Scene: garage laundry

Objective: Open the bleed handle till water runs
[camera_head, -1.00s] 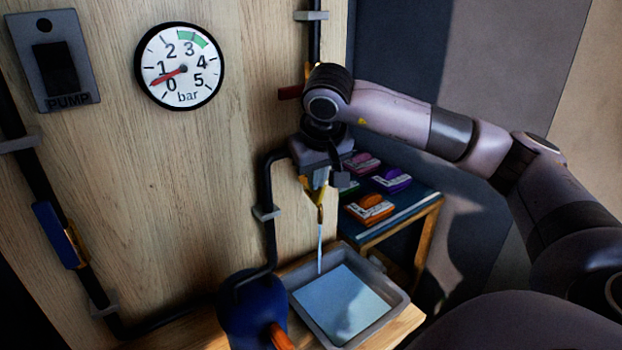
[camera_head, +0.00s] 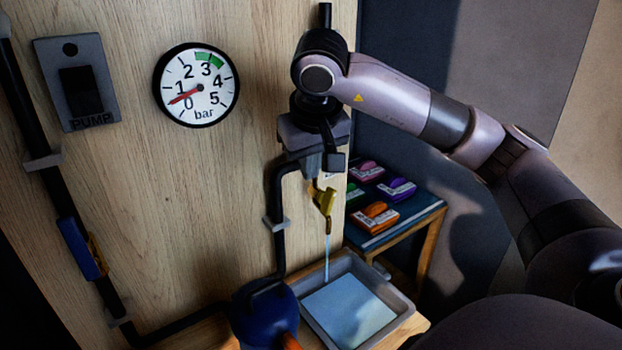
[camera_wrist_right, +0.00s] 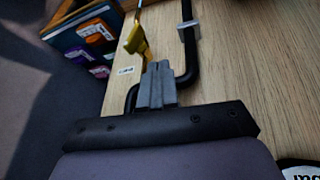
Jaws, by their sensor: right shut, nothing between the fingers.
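The brass bleed valve with its yellow handle (camera_head: 325,201) is on the wooden panel, and a thin stream of water (camera_head: 327,258) runs from its spout into a grey tray (camera_head: 409,305). My right gripper (camera_head: 313,172) is shut and empty, pointing down just above the valve. In the right wrist view its closed fingertips (camera_wrist_right: 158,68) are just short of the yellow handle (camera_wrist_right: 137,40); I cannot tell whether they touch. The pressure gauge (camera_head: 212,100) has its red needle between 0 and 1 bar. My left gripper is not in view.
A black pipe (camera_head: 281,245) with clamps runs beside the valve. A blue vessel (camera_head: 258,310) stands left of the tray. A pump switch (camera_head: 77,85) and a blue-cased fitting (camera_head: 78,248) are at left. A small shelf (camera_head: 415,216) with coloured packs is at right.

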